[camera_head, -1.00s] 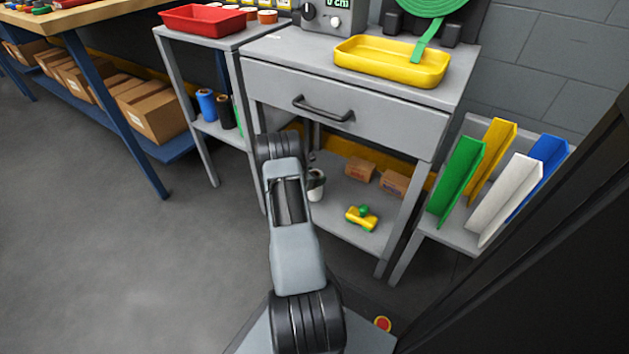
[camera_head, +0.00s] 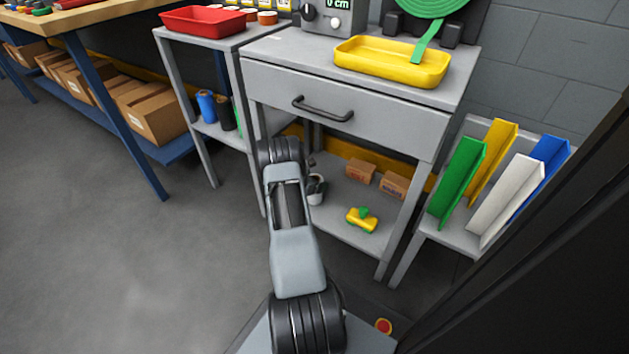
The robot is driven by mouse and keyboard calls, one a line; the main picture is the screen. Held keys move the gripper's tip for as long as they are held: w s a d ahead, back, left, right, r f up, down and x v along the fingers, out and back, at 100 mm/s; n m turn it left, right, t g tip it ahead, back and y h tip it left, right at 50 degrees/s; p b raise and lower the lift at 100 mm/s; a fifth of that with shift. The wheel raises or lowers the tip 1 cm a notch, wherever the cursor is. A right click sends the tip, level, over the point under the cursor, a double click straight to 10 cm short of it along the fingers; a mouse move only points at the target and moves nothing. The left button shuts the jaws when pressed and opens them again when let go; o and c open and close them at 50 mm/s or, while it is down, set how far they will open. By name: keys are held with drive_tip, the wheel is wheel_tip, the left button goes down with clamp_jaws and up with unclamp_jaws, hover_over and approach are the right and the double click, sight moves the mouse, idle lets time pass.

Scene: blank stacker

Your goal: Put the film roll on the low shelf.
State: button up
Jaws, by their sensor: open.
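The low shelf (camera_head: 338,222) is the grey board under the drawer of the grey workbench. A small whitish roll-like thing (camera_head: 315,197), perhaps the film roll, shows at its left part, just right of my arm; its left side is hidden. My arm reaches toward the shelf and covers most of my gripper (camera_head: 318,183). Only small dark parts of it seem to show, close to the whitish thing. The gripper is open; whether it touches the thing cannot be told.
A yellow and green tool (camera_head: 361,219) and small brown boxes (camera_head: 395,185) share the low shelf. The drawer front (camera_head: 340,112) and worktop overhang it. Blue, black and green rolls (camera_head: 206,104) stand on the left side shelf. Coloured angled pieces (camera_head: 458,182) stand at right.

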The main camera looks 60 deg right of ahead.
drive_tip(key=shift+r, duration=0.1)
drive_tip(key=shift+w+a+r, duration=0.1)
drive_tip(key=shift+a+r, duration=0.1)
drive_tip(key=shift+r, duration=0.05)
drive_tip(key=w+a+r+m+y+p, duration=0.2)
drive_tip(key=a+r+m+y+p, duration=0.5)
drive_tip(key=a+r, duration=1.8)
drive_tip(key=s+a+r+m+t+y, duration=0.1)
drive_tip(key=s+a+r+m+y, duration=0.1)
drive_tip(key=a, duration=0.6)
drive_tip(key=s+a+r+m+t+y+b, duration=0.1)
drive_tip(key=s+a+r+m+t, duration=0.1)
drive_tip(key=a, duration=0.6)
drive_tip(key=s+a+r+m+t+y+b, duration=0.1)
drive_tip(key=s+a+r+m+t+y, duration=0.1)
drive_tip(key=a, duration=0.6)
drive_tip(key=s+m, duration=0.1)
drive_tip(key=m, duration=0.1)
drive_tip(key=shift+s+a+r+m+y, duration=0.25)
drive_tip(key=shift+a+r+m+y, duration=0.05)
drive_tip(key=shift+a, duration=0.1)
